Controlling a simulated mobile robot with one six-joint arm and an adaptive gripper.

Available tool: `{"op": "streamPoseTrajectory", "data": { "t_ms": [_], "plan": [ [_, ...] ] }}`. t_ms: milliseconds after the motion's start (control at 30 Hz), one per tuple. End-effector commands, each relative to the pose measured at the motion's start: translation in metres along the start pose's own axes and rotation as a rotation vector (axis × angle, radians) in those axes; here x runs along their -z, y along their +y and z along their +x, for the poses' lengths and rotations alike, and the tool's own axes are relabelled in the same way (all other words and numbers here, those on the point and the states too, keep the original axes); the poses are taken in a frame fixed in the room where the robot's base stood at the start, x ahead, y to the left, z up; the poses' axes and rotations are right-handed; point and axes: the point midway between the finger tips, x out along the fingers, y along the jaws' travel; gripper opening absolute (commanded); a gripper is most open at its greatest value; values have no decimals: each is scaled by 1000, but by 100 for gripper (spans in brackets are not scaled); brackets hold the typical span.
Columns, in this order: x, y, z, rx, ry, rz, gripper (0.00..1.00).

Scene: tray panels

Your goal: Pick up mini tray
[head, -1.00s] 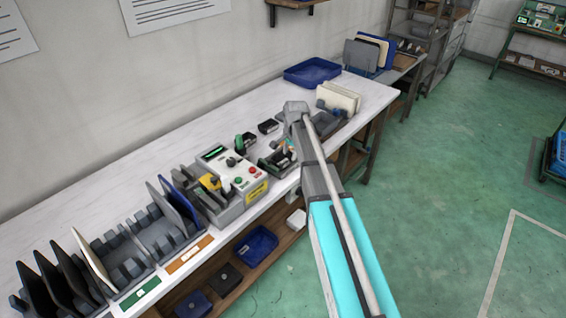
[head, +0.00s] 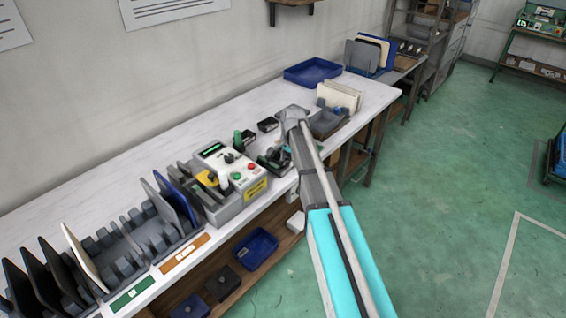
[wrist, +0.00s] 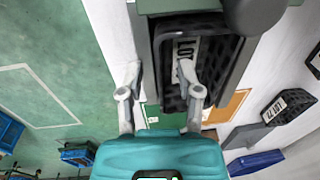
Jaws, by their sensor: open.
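A small black mini tray (wrist: 215,52) with ribbed walls and a white "LOT" label shows in the wrist view, just beyond and between my fingers. My gripper (wrist: 159,75) is open, with its two grey fingers apart over the near part of the tray; I cannot tell whether they touch it. In the head view a dark tray (head: 268,160) shows at the bench front, left of my wrist, which partly hides the gripper. Another black tray (wrist: 290,106) with a label lies to the right in the wrist view. A small black tray (head: 268,125) also lies farther back in the head view.
A control box (head: 228,165) with buttons stands left of my gripper. Grey racks (head: 120,245) with upright panels fill the left bench. A grey rack (head: 328,122) with cream panels stands right of my wrist. A blue tray (head: 312,72) lies behind. The back-left bench is clear.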

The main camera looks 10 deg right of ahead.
Motion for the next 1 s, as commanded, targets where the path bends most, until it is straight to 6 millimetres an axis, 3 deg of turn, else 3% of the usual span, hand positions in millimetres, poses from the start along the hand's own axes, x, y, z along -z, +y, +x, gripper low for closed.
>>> {"op": "streamPoseTrajectory", "data": {
  "t_ms": [567,633,833,1000],
  "plan": [
    [0,0,0,0,0,0,46],
    [0,0,0,0,0,0,38],
    [0,0,0,0,0,0,1],
    [0,0,0,0,0,0,0]
  ]
}}
